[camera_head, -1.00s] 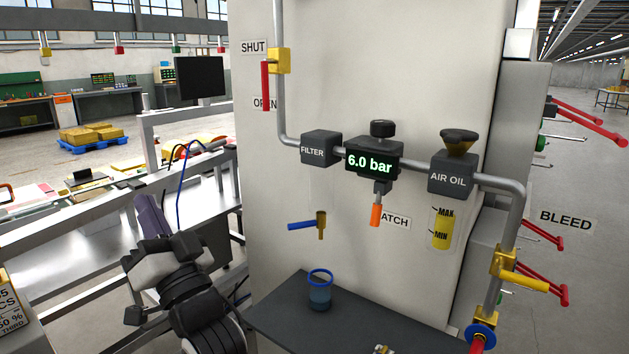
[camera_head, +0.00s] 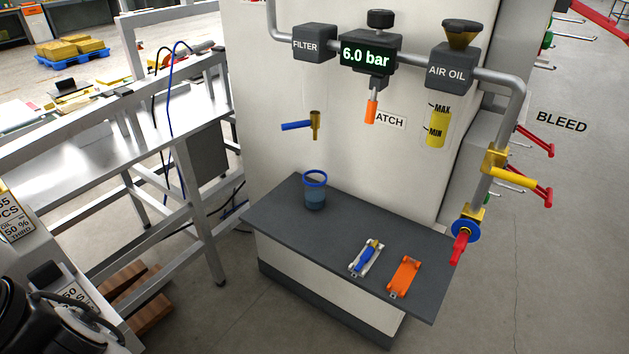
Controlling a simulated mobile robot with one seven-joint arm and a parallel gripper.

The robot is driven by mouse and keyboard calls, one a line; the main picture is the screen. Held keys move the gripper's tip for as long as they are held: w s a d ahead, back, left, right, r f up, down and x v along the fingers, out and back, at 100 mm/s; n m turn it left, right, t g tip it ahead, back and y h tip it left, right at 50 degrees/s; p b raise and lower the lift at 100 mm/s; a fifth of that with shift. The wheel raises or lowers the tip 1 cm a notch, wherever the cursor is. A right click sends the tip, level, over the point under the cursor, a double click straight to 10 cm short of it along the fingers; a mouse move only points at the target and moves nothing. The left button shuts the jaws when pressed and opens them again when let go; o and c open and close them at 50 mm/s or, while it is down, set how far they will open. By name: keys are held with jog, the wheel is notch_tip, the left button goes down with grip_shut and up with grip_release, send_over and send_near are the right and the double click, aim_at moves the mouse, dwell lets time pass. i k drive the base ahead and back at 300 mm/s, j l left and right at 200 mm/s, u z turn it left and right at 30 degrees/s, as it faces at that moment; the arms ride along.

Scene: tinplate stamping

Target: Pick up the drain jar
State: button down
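The drain jar (camera_head: 315,192) is a small see-through cup with a blue rim and bluish contents. It stands upright at the back left of a dark shelf (camera_head: 275,222), against the pale cabinet. A brass drain cock with a blue lever (camera_head: 306,125) sits above it under the filter (camera_head: 313,42), apart from the jar. My gripper is out of view. Only a dark part of my arm shows at the lower left corner, well away from the jar.
A blue-and-white tool (camera_head: 367,257) and an orange holder (camera_head: 404,276) lie at the shelf's front right. A pipe with a yellow-handled valve (camera_head: 511,175) and a red-handled valve (camera_head: 460,243) runs down beside the shelf's right end. A metal bench frame (camera_head: 190,180) stands left.

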aim_at(314, 181)
jog(key=i+z, duration=0.15)
jog(key=z, duration=0.2)
jog(key=i+z, duration=0.1)
jog(key=z, duration=0.25)
jog(key=i+z, duration=0.15)
jog(key=z, duration=0.2)
